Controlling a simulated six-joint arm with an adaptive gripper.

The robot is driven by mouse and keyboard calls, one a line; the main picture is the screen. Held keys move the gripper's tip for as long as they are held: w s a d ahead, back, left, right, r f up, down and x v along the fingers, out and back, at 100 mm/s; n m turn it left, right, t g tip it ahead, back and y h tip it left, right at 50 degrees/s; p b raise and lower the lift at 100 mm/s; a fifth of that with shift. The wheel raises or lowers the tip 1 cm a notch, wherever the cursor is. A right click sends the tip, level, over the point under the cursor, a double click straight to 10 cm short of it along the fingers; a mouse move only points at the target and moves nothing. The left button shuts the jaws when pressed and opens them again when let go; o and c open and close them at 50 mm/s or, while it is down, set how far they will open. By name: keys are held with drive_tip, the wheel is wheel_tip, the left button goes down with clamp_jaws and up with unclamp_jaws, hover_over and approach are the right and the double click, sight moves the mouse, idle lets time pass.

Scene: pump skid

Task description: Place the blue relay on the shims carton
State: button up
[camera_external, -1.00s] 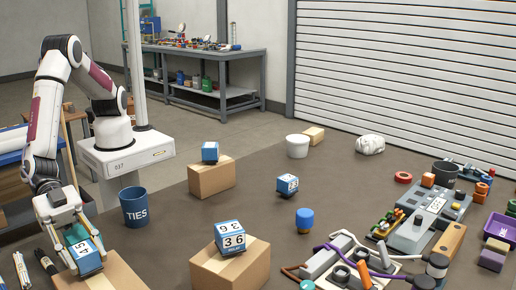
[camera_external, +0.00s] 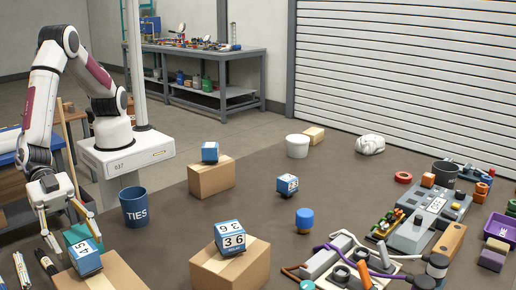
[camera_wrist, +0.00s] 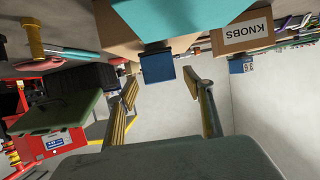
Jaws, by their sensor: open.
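Several blue relays with white number faces show in the external view. The relay marked 45 (camera_external: 86,258) sits on a brown carton (camera_external: 112,278) at the front left. My gripper (camera_external: 72,222) is above and behind that relay, open and empty. The relay marked 36 (camera_external: 231,236) sits on the front middle carton (camera_external: 228,274). Another relay (camera_external: 210,152) is on the carton farther back (camera_external: 211,180), and one (camera_external: 288,184) rests on the table. In the wrist view, a dark blue block (camera_wrist: 157,66) is beyond my open fingertips (camera_wrist: 161,88). No shims label is readable.
A blue TIES cup (camera_external: 134,207) stands beside my gripper. A blue-topped knob (camera_external: 304,219) and a white tub (camera_external: 297,146) are on the table. Fixtures and cables crowd the right. A KNOBS carton (camera_wrist: 245,33) and a teal thing (camera_wrist: 180,12) show in the wrist view.

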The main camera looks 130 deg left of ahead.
drive_tip(key=shift+v, duration=3.95)
drive_tip(key=shift+w+a+r, duration=0.2)
drive_tip(key=shift+w+r, duration=0.05)
drive_tip(key=shift+r, duration=0.35)
drive_tip(key=s+a+r+m+g+h, duration=0.1)
drive_tip(key=s+a+r+g+h, duration=0.3)
drive_tip(key=a+r, duration=1)
drive_tip(key=s+a+g+y, duration=0.2)
drive_tip(key=s+a, duration=0.9)
drive_tip(key=s, duration=0.3)
drive_tip(key=s+a+f+n+g+y, duration=0.1)
drive_tip(key=s+a+g+y, duration=0.1)
drive_tip(key=s+a, duration=1)
drive_tip(key=shift+s+f, duration=0.25)
drive_tip(key=shift+s, duration=0.75)
